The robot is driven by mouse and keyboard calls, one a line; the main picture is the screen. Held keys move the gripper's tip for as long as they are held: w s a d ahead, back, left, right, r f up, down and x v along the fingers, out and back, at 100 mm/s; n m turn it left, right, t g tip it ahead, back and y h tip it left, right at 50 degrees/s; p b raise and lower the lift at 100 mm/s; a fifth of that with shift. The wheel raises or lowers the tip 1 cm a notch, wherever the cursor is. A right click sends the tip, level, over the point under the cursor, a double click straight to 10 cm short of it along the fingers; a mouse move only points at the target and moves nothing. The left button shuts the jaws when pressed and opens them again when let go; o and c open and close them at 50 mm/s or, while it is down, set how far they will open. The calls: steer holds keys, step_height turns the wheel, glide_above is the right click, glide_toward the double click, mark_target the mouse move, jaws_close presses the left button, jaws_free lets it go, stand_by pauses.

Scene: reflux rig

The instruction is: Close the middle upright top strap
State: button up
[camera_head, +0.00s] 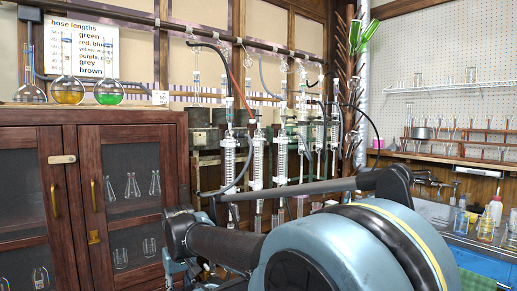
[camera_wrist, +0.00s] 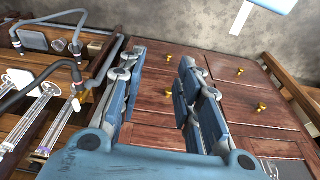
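The reflux rig stands along the back wall in the head view, with several coiled glass condensers (camera_head: 257,160) hanging upright in a row. I cannot make out the middle upright's top strap or tell whether it is open or closed. In the wrist view my gripper (camera_wrist: 158,72) has its two blue and grey fingers apart, with nothing between them. Behind the fingers is a wooden front with small brass knobs. Glass tubes (camera_wrist: 60,125) and grey hoses (camera_wrist: 50,75) of the rig show left of the gripper, apart from it. My arm hides the rig's lower part in the head view.
A dark wooden cabinet (camera_head: 128,133) stands at the left, with round flasks of yellow (camera_head: 68,91) and green liquid (camera_head: 109,92) on top. A bench with glassware and bottles (camera_head: 494,209) is at the right. Hoses (camera_head: 246,90) loop around the condensers.

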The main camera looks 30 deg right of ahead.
mark_target(255, 144)
steer(key=w+d+r+n+t+h, duration=0.1)
steer(key=w+d+r+n+h, duration=0.45)
steer(key=d+r, duration=0.4)
steer(key=w+d+r+n+h, duration=0.45)
steer(key=w+d+r, duration=0.25)
steer(key=d+r, duration=0.25)
steer(key=w+d+r+n+t+h, duration=0.1)
steer(key=w+d+r+n+h, duration=0.3)
steer(key=w+r+n, duration=0.45)
steer(key=w+d+r+n+t+h, duration=0.1)
steer(key=w+d+r+n+h, duration=0.3)
steer(key=r, duration=0.7)
steer(key=w+d, duration=0.3)
steer(key=d, duration=0.5)
steer(key=w+d+m, duration=0.1)
steer(key=w+d, duration=0.1)
steer(key=d, duration=0.7)
steer(key=shift+w+y, duration=0.4)
